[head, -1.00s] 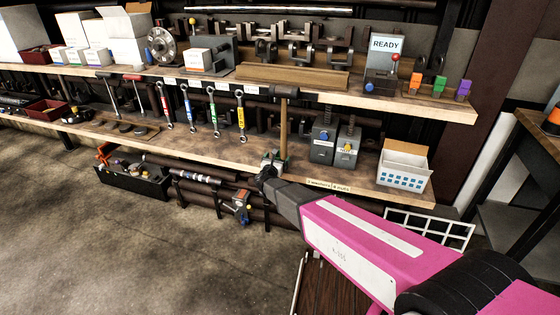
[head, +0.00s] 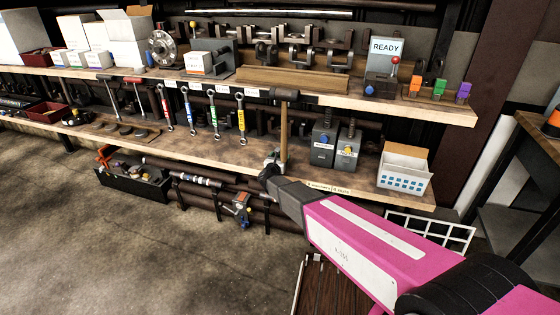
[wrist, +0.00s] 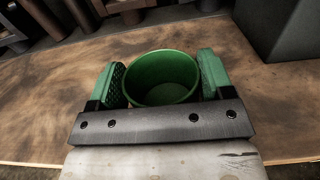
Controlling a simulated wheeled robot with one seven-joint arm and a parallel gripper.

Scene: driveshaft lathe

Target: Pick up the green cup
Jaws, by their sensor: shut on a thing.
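The green cup (wrist: 163,80) is in the wrist view, upright with its open rim toward the camera. My gripper (wrist: 161,82) has a green padded finger on each side of the cup and is shut on it. In the wrist view the cup is over the wooden shelf; I cannot tell whether its base touches the wood. In the head view my gripper (head: 271,165) is at the lower shelf's front edge, and the cup is hidden or too small to make out there.
The lower wooden shelf (head: 215,150) carries two grey boxes (head: 335,143) and a white basket (head: 404,175) to the right of my gripper. Wrenches (head: 213,115) hang at left. The upper shelf (head: 300,92) is overhead. Open floor (head: 130,250) lies at front left.

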